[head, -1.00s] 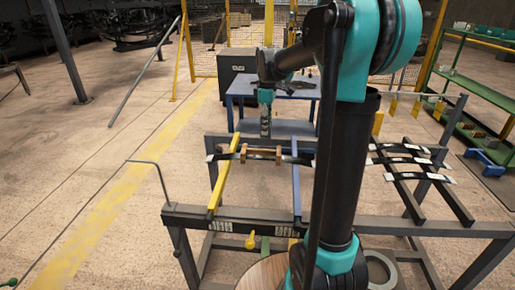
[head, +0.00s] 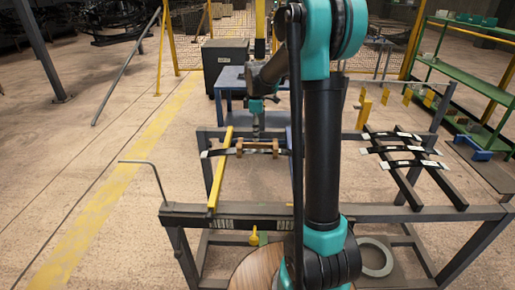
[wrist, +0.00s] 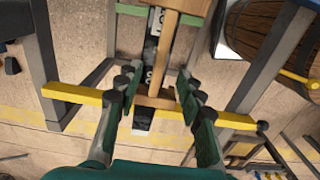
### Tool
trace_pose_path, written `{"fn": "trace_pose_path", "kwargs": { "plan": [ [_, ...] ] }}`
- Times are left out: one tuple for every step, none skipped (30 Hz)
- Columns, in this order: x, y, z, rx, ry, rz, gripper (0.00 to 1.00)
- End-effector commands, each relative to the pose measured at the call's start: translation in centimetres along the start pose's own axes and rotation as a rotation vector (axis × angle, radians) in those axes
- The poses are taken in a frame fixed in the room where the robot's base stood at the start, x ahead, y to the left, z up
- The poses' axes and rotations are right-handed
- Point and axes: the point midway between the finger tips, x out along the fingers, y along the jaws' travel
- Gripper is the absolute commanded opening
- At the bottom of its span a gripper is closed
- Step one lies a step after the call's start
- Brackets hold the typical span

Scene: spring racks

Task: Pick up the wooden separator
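The wooden separator (head: 257,147) is a light-brown piece with blocks at its ends, lying across the dark leaf spring on the rack in the head view. In the wrist view the separator (wrist: 168,48) runs as a bar from a block at the top to a small crosspiece between my fingers. My gripper (wrist: 158,100) is open, its dark green fingers on either side of the crosspiece with gaps visible. In the head view my gripper (head: 257,132) hangs just above the separator. The leaf spring (wrist: 153,48) with white labels shows beside the bar. Exact fingertip height is unclear.
A yellow rail (head: 220,170) and a mostly hidden blue rail flank the separator. Several dark springs (head: 405,150) lie on the rack at right. A blue table (head: 232,80) stands behind. A wooden barrel (wrist: 268,32) is at the wrist view's upper right.

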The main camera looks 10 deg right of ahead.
Motion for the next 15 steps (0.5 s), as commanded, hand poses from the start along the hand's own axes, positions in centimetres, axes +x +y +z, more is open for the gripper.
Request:
{"fn": "trace_pose_path", "kwargs": {
  "plan": [
    [0.6, 0.0, 0.0, 0.000, 0.000, 0.000, 0.38],
    [0.8, 0.0, 0.0, 0.000, 0.000, 0.000, 0.38],
    [1.0, 0.0, 0.0, 0.000, 0.000, 0.000, 0.38],
    [1.1, 0.0, 0.0, 0.000, 0.000, 0.000, 0.38],
    [1.2, 0.0, 0.0, 0.000, 0.000, 0.000, 0.38],
    [1.4, 0.0, 0.1, 0.001, 0.000, 0.000, 0.38],
    [1.7, 0.0, 0.1, 0.001, 0.000, 0.000, 0.38],
    [2.0, 0.0, 0.2, 0.001, 0.000, 0.000, 0.38],
    [2.5, 0.0, 0.3, 0.001, 0.000, 0.000, 0.38],
    [2.9, 0.0, 0.3, 0.001, 0.000, 0.000, 0.38],
    [3.4, 0.1, 0.4, 0.001, 0.000, 0.000, 0.38],
    [4.0, 0.1, 0.6, 0.001, 0.000, 0.000, 0.38],
    [4.4, 0.0, 0.7, 0.001, 0.000, 0.000, 0.38],
    [4.8, 0.1, 0.6, 0.001, 0.000, 0.000, 0.38],
    [5.3, 0.1, 0.6, 0.001, 0.000, 0.000, 0.38]
  ]
}}
